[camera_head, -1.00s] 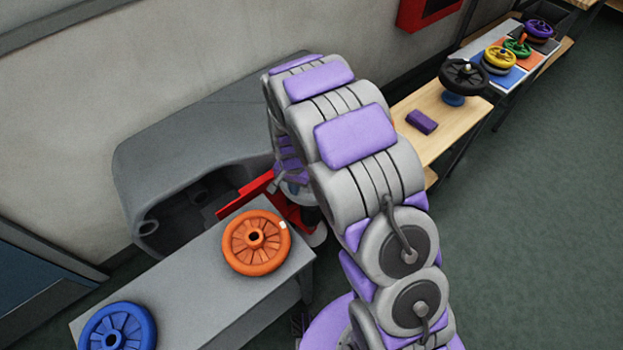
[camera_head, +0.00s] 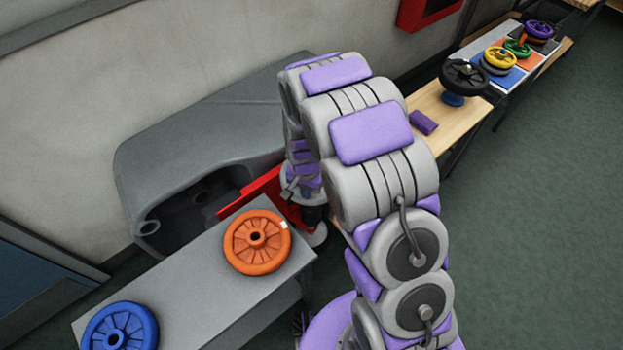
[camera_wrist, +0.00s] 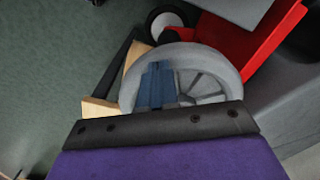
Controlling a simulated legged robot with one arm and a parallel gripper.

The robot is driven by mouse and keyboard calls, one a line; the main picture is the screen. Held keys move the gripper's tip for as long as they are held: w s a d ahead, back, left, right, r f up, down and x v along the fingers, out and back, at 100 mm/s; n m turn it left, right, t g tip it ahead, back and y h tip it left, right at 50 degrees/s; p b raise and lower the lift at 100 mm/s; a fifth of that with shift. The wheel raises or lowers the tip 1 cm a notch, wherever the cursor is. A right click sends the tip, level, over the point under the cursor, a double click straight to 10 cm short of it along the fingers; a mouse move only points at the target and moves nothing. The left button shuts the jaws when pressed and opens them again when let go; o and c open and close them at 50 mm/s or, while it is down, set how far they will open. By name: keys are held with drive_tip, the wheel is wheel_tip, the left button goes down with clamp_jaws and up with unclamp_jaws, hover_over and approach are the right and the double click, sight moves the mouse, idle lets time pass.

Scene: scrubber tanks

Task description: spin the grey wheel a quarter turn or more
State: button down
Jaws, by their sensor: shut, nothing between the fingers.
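The grey wheel (camera_wrist: 216,62) shows in the wrist view, with its pale rim and spokes partly covered by my gripper. My gripper (camera_wrist: 158,70) is shut, its blue fingers together and empty in front of the left part of the wheel's face, inside the rim. I cannot tell whether the fingers touch a spoke. In the head view my arm hides the wheel's face and the fingertips.
A red panel (camera_head: 235,203) stands by the dark grey housing (camera_head: 190,150). An orange wheel (camera_head: 257,243) and a blue wheel (camera_head: 118,328) lie on the grey bench (camera_head: 195,275). A black wheel (camera_head: 465,77) stands on a wooden table (camera_head: 440,115). Floor at right is clear.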

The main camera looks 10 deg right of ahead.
sight(322, 195)
idle(0.3)
drive_tip(key=shift+s+d+f, duration=0.1)
drive_tip(key=shift+s+d, duration=0.05)
drive_tip(key=shift+d, duration=1.05)
drive_tip(key=shift+d, duration=0.15)
drive_tip(key=shift+w+d+p, duration=0.2)
drive_tip(key=shift+d+p, duration=0.15)
drive_tip(key=shift+d, duration=0.55)
drive_tip(key=shift+w+d, duration=0.2)
drive_tip(key=shift+d, duration=0.3)
drive_tip(key=shift+w+d, duration=0.2)
drive_tip(key=shift+d, duration=0.3)
